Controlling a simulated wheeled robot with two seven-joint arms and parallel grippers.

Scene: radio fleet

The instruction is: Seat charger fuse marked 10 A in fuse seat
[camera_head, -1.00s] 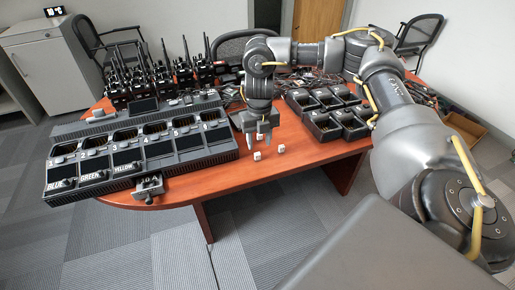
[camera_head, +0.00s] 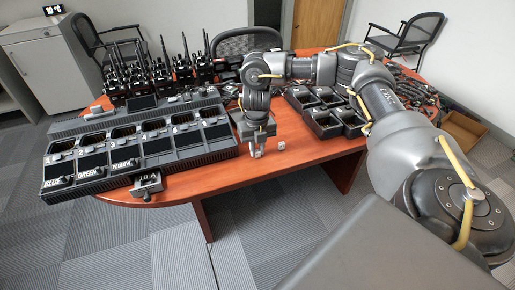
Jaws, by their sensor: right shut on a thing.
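My right gripper (camera_head: 256,151) points down at the front of the wooden table, just right of the charger, shut on a small white fuse (camera_head: 258,154). The fingers partly hide this fuse, and I cannot tell whether it is lifted off the table. Another small white fuse (camera_head: 281,146) lies on the table just right of the gripper. The fuses' markings are too small to read. The long black charger (camera_head: 205,160) has a metal fitting (camera_head: 147,184) at its front edge, which looks like the fuse seat. My left gripper is out of view.
Several black radios (camera_head: 160,80) stand behind the charger. Several black charger cups (camera_head: 325,122) sit right of the gripper, with cables behind. The wooden table (camera_head: 215,182) is bare along its front edge, between the metal fitting and the gripper.

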